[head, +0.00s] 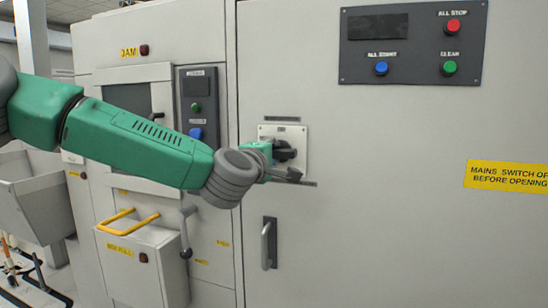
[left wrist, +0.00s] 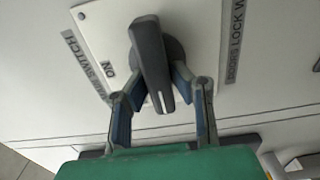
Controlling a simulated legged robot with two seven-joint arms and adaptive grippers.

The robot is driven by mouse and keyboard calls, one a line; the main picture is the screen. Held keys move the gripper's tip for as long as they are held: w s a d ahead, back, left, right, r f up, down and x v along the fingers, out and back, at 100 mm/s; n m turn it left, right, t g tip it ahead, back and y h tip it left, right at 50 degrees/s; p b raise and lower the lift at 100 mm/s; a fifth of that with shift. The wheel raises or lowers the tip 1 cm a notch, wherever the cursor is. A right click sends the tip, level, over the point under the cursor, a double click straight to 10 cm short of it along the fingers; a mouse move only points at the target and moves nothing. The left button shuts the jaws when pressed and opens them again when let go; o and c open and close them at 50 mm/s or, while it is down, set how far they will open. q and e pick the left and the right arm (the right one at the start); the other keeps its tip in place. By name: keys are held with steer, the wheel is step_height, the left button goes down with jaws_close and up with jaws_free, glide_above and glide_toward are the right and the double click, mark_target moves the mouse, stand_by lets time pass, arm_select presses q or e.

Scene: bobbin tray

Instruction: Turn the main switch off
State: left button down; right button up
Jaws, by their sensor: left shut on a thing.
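The main switch has a dark handle (head: 287,152) on a pale square plate (head: 298,134) on the big cabinet door. In the left wrist view the handle (left wrist: 151,62) has a white line near its end, and the word ON shows on the plate (left wrist: 98,20) to its left. My left gripper (head: 272,160) is at the switch, its arm coming in from the left. In the left wrist view my left gripper (left wrist: 146,82) has one finger on each side of the handle and is shut on it. The gripper partly hides the switch in the head view. My right gripper is not in view.
A door handle (head: 269,243) sits below the switch. A button panel (head: 412,42) is above right, with a yellow warning label (head: 508,175) below it. A box with a yellow handle (head: 128,220) and a grey lever (head: 186,235) stand below my arm.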

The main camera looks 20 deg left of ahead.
arm_select(q)
steer(key=shift+f, duration=0.35)
steer(key=c, duration=1.4)
jaws_free()
steer(key=shift+c, duration=0.2)
steer(key=shift+w+a, duration=0.1)
steer(key=shift+r, duration=0.15)
steer(key=s, duration=1.2)
steer(key=shift+a, duration=0.3)
steer(key=shift+f, duration=0.25)
